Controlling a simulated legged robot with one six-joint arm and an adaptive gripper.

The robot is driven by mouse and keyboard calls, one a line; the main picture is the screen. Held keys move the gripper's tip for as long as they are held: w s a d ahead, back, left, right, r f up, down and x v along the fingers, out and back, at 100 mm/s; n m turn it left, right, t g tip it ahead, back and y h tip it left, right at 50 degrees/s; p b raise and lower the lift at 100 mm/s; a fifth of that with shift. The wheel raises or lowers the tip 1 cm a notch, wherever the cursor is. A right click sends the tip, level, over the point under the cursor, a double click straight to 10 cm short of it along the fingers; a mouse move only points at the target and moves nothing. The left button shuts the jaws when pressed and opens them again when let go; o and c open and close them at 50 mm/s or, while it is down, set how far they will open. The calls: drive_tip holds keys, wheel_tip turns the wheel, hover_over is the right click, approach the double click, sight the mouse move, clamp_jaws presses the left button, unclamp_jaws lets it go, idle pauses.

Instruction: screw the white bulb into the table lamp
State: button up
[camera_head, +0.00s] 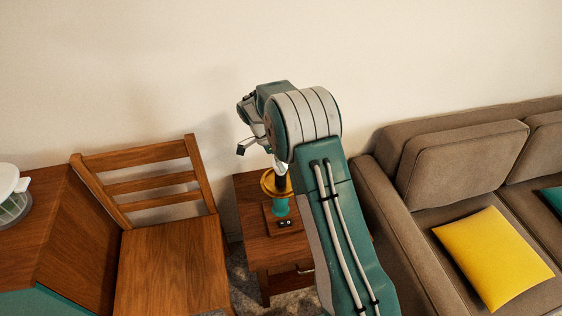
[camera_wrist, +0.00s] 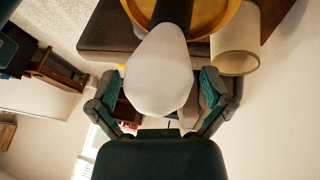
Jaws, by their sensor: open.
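The table lamp has a teal stem (camera_head: 279,206), a gold disc (camera_head: 268,184) and a dark socket (camera_head: 284,184), and stands on the small wooden side table. The white bulb (camera_head: 279,163) shows at the top of the socket, partly hidden by my arm. In the wrist view the white bulb (camera_wrist: 158,75) is large, its narrow end meeting the dark socket (camera_wrist: 173,12), with the gold disc (camera_wrist: 207,18) behind. How far it is threaded cannot be seen. My gripper (camera_wrist: 158,92) is open, a finger on either side of the bulb, with a gap visible at the left finger.
The side table (camera_head: 250,215) stands between a wooden chair (camera_head: 170,265) and a brown sofa (camera_head: 385,210) with a yellow cushion (camera_head: 492,258). A beige cylinder (camera_wrist: 236,48) is beside the lamp in the wrist view. The wall (camera_head: 150,60) is close behind.

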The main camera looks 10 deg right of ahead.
drive_tip(key=v, duration=1.2)
drive_tip(key=s+d+r+n+t+y, duration=0.2)
drive_tip(key=s+d+r+n+t, duration=0.15)
drive_tip(key=s+r+n, duration=0.85)
drive_tip(key=s+r+n+t+y, duration=0.1)
drive_tip(key=s+n+t, duration=0.4)
drive_tip(key=s, duration=1.8)
drive_tip(key=shift+d+n+y, duration=0.3)
drive_tip(key=shift+n+y, duration=0.3)
drive_tip(key=shift+n, duration=0.4)
